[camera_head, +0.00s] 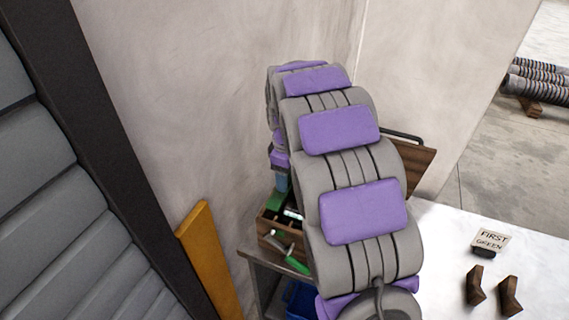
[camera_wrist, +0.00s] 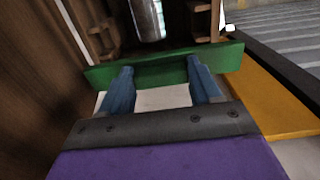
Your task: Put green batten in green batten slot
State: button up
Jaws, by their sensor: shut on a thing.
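In the wrist view the green batten (camera_wrist: 160,70) lies across the far end of my gripper (camera_wrist: 161,72). The two blue fingers meet it and are shut on its middle part, with its ends sticking out on both sides. Just beyond it are dark wooden brackets with notches, one on the left (camera_wrist: 103,32) and one on the right (camera_wrist: 200,18). I cannot tell whether the batten touches them or which is its slot. In the head view my arm hides most of the gripper; a green piece (camera_head: 275,202) shows below its blue tip.
A metal cylinder (camera_wrist: 148,18) stands between the brackets. In the head view a wooden box (camera_head: 268,228) holds green items, above a blue bin (camera_head: 300,299). A yellow plank (camera_head: 207,262) leans at left. A "FIRST GREEN" sign (camera_head: 491,239) and two wooden blocks (camera_head: 475,285) stand on the white table.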

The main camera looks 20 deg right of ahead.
aim_at(292, 181)
jog(key=shift+a, duration=0.15)
jog(key=d, duration=0.5)
jog(key=shift+s+d+f, duration=0.1)
jog(key=shift+d, duration=0.1)
jog(key=shift+c, duration=0.8)
jog(key=shift+a+f, duration=0.1)
jog(key=shift+a, duration=0.05)
jog(key=shift+c, duration=1.3)
jog(key=a+f, duration=0.2)
jog(key=a, duration=0.1)
jog(key=shift+c, duration=0.8)
jog(key=shift+a+f, duration=0.15)
jog(key=shift+f, duration=0.1)
jog(key=d+f, duration=0.2)
jog(key=f, duration=0.1)
jog(key=shift+d+f, duration=0.1)
jog(key=shift+d, duration=0.2)
jog(key=shift+a, duration=1.15)
jog(key=shift+d, duration=1.2)
jog(key=shift+a, duration=0.65)
